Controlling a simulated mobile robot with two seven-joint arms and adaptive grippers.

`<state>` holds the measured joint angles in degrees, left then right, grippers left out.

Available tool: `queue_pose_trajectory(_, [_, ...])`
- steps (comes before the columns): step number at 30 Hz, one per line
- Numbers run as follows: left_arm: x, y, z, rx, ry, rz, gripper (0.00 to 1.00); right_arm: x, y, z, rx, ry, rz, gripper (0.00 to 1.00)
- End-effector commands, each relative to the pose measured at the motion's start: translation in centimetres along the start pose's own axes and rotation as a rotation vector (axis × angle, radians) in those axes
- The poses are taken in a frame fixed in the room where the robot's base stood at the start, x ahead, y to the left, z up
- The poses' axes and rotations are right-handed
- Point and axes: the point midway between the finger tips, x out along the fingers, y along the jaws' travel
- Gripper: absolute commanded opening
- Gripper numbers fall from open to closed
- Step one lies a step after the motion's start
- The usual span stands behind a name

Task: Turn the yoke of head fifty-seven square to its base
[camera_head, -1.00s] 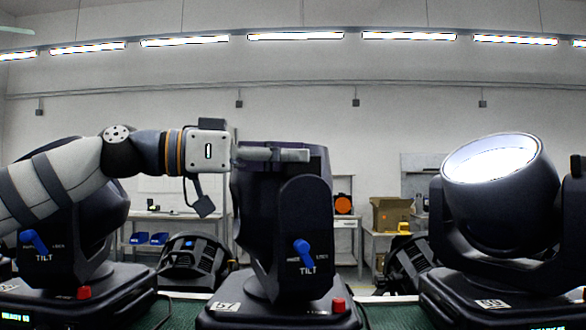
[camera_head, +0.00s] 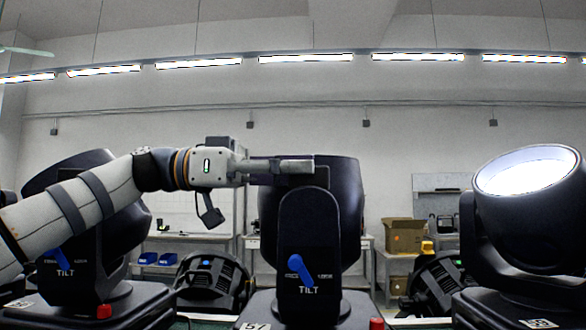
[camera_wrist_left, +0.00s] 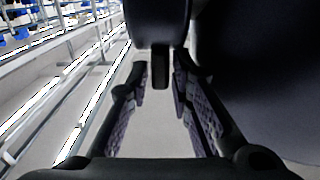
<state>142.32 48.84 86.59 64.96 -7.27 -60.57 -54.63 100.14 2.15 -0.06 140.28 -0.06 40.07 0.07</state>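Head fifty-seven (camera_head: 345,215) stands in the middle of the head view, a dark moving-head lamp on a black base (camera_head: 330,318) with a red button and a label that reads 57. Its near yoke arm (camera_head: 309,225) carries a blue tilt lever (camera_head: 300,268) and faces me almost squarely. My left gripper (camera_head: 305,166) reaches in from the left at the top of this yoke arm, in front of the lamp body. In the left wrist view the fingers (camera_wrist_left: 160,85) are apart, with a narrow dark part (camera_wrist_left: 160,65) between their tips. Contact cannot be told. My right gripper is out of view.
Another lamp (camera_head: 95,200) stands at the left behind my left arm. A third lamp (camera_head: 530,215) with a bright lens stands at the right. More dark lamps, workbenches and a cardboard box (camera_head: 404,236) are behind.

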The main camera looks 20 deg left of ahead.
Motion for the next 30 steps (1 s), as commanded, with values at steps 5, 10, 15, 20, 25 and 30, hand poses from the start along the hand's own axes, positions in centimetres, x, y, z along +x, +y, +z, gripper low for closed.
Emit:
queue_pose_trajectory(5, [0.1,0.0,-1.3,0.003,0.001,0.0,0.2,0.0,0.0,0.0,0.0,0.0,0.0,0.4])
queue_pose_trajectory(10, [0.2,0.1,-5.8,0.005,0.002,-0.002,0.2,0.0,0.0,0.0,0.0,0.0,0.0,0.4])
queue_pose_trajectory(15, [0.2,-0.1,-8.4,-0.001,-0.001,0.0,0.2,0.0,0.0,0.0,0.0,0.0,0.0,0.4])
queue_pose_trajectory(20, [0.2,-0.1,-9.5,-0.001,-0.002,0.0,0.2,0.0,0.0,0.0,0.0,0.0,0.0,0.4])
queue_pose_trajectory(25, [0.1,0.0,-10.0,0.0,0.0,0.0,0.2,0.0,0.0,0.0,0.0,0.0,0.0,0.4])
queue_pose_trajectory(30, [0.1,0.0,-10.0,0.0,0.0,0.0,0.2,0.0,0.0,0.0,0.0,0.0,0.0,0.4])
